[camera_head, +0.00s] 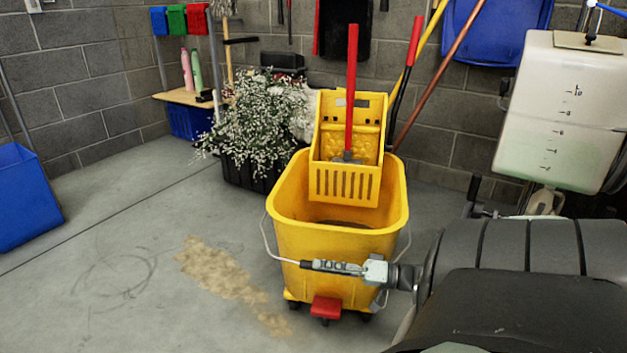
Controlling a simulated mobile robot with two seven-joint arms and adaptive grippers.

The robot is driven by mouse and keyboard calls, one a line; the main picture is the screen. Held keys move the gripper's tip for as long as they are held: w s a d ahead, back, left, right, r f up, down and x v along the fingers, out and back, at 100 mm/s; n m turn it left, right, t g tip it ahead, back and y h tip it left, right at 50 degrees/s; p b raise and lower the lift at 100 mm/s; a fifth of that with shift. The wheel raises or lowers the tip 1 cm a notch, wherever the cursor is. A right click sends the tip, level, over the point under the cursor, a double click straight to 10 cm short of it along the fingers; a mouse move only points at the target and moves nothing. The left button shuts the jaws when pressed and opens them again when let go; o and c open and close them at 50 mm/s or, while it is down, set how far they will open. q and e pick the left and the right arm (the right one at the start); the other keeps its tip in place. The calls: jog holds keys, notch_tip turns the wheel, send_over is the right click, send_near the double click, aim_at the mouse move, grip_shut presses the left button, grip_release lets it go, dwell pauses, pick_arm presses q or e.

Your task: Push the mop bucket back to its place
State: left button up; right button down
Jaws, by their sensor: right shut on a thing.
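The yellow mop bucket (290,238) stands on the concrete floor on small dark casters, with a red pedal (326,307) at its lower front. A yellow wringer (345,185) with a red handle (352,85) sits on its rear rim. A thin wire handle (266,240) hangs down around the bucket's front. My right gripper (308,265) comes in from the right, across the bucket's front face. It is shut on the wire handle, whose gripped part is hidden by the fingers. My left gripper is not in view.
A leafy plant with white flowers in a black crate (240,176) stands close behind the bucket at left. A blue bin (25,200) is at the far left. A white tank (556,110) stands at right. A brown stain (225,275) marks the clear floor at left.

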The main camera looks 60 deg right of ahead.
jog(key=shift+d, duration=0.65)
jog(key=c, duration=1.4)
grip_release()
jog(key=shift+o, duration=0.2)
jog(key=shift+s, duration=0.3)
jog(key=v, duration=1.1)
jog(key=shift+s, duration=0.2)
